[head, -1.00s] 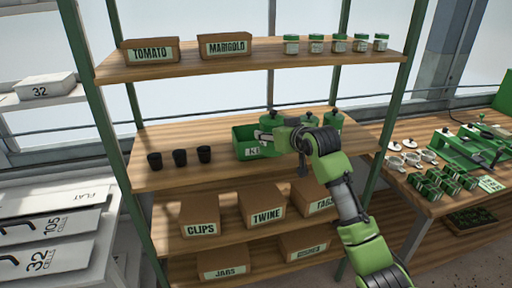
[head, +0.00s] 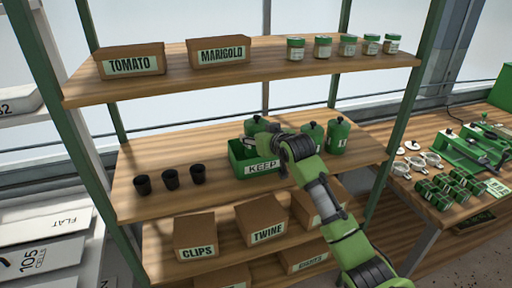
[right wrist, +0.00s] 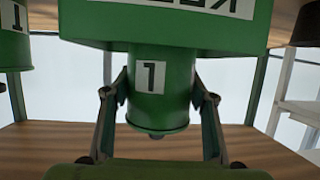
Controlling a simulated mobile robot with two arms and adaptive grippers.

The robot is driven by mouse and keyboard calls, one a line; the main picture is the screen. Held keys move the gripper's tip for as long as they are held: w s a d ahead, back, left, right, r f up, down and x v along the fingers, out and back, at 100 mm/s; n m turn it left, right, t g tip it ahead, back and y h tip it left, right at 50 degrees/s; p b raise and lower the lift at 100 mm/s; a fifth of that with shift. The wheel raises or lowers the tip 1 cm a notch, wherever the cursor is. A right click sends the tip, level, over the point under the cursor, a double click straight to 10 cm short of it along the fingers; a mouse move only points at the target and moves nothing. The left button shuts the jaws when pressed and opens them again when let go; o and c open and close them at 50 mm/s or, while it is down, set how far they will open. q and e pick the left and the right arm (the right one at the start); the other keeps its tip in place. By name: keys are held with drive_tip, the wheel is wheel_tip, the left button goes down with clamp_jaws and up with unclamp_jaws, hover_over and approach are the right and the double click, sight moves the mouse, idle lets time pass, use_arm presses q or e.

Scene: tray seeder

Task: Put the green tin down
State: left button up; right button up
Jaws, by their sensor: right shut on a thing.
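A green tin (right wrist: 150,88) with a white "1" label is between the two fingers of my right gripper (right wrist: 155,90), which is shut on it. The wrist picture is upside down, so the tin stands upright with its knobbed lid up. In the head view the tin (head: 254,125) shows above the green KEEP box (head: 262,168) on the middle shelf, just past my right gripper (head: 267,138). The box front (right wrist: 170,22) hides the tin's base, so I cannot tell whether it stands inside or behind the box. My left gripper is not in view.
Two more green tins (head: 338,136) stand right of the box, close to my right arm. Three black pots (head: 170,179) stand to its left, with bare middle shelf (head: 215,200) around them. The upper shelf (head: 230,68) overhangs with boxes and several jars.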

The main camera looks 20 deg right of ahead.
drive_tip(key=f, duration=0.3)
drive_tip(key=shift+w+a+f+p, duration=0.1)
drive_tip(key=shift+w+f+p, duration=0.1)
drive_tip(key=shift+p, duration=0.15)
drive_tip(key=shift+f, duration=0.65)
drive_tip(key=o, duration=1.3)
drive_tip(key=shift+f, duration=0.2)
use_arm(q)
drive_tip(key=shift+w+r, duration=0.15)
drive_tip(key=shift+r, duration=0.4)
use_arm(e)
drive_tip(key=shift+o, duration=0.2)
drive_tip(key=shift+s, duration=0.1)
drive_tip(key=shift+r, duration=0.15)
use_arm(q)
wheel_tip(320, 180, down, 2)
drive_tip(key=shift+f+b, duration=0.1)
drive_tip(key=shift+b, duration=0.9)
use_arm(e)
drive_tip(key=v, duration=1.2)
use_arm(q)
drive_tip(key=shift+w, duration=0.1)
